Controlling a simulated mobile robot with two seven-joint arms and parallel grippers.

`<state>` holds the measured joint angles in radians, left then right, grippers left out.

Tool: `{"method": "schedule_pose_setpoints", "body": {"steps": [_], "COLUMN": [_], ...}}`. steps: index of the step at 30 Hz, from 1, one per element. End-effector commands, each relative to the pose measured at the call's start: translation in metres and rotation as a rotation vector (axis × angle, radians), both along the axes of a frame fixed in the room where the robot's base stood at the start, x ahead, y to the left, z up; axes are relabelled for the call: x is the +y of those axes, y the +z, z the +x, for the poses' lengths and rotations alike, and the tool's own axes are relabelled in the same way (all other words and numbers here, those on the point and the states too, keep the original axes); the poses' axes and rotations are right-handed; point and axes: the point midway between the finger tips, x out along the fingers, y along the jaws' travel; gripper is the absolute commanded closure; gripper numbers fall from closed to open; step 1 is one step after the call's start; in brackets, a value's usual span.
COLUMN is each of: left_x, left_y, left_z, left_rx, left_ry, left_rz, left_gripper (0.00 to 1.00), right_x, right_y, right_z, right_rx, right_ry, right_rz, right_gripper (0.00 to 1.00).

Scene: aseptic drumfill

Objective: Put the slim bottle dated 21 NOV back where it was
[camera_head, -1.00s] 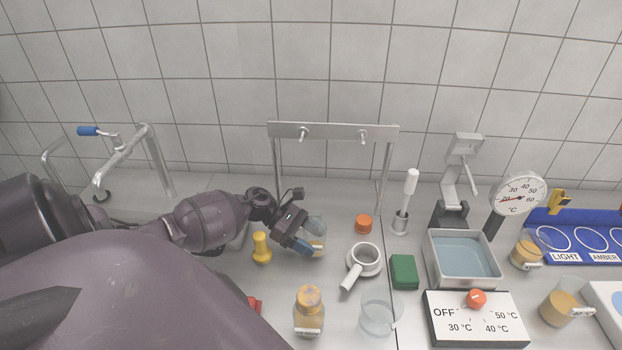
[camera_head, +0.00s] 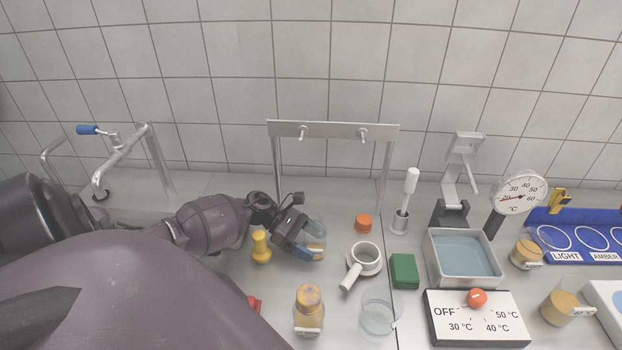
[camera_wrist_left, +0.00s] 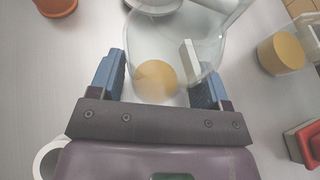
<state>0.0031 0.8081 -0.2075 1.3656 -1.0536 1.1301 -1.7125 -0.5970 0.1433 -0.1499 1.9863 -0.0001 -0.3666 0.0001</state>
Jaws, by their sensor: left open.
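A clear glass vessel (camera_head: 318,229) with amber contents at its bottom stands on the worktop at my left gripper (camera_head: 308,252). In the left wrist view the clear vessel (camera_wrist_left: 157,40) is between the two blue fingertips of the left gripper (camera_wrist_left: 157,80), which are apart. A white tag shows on it, but I cannot read a date. An orange-topped bottle (camera_head: 308,311) with a white label stands nearer the front; its print is too small to read. My right gripper is not in view.
A yellow piece (camera_head: 261,248) stands left of the gripper. An orange cap (camera_head: 363,223), a handled strainer (camera_head: 364,260), a green block (camera_head: 404,271) and an empty glass (camera_head: 378,315) are to the right. A metal rack (camera_head: 333,131) stands behind. A water bath (camera_head: 464,257) is further right.

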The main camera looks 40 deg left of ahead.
Motion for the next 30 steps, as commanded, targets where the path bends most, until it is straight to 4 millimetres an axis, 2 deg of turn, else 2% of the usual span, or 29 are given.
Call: {"method": "schedule_pose_setpoints", "body": {"steps": [3, 15, 21, 30], "left_x": [0.001, 0.066, 0.091, 0.103], "left_y": [0.005, 0.029, 0.042, 0.049], "left_z": [0.0, -0.026, -0.036, -0.04], "left_rx": [0.0, 0.002, 0.001, -0.001], "left_ry": [0.0, 0.001, 0.0, -0.001], "left_rz": [0.001, 0.004, 0.001, -0.001], "left_gripper": [0.3, 0.3, 0.3, 0.3], "right_x": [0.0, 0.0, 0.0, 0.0], "right_y": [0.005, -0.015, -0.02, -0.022], "right_z": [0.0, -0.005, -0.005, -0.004], "right_rx": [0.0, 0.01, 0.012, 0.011], "right_ry": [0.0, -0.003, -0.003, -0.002], "right_rz": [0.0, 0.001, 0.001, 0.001], "right_gripper": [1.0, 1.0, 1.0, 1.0]}}
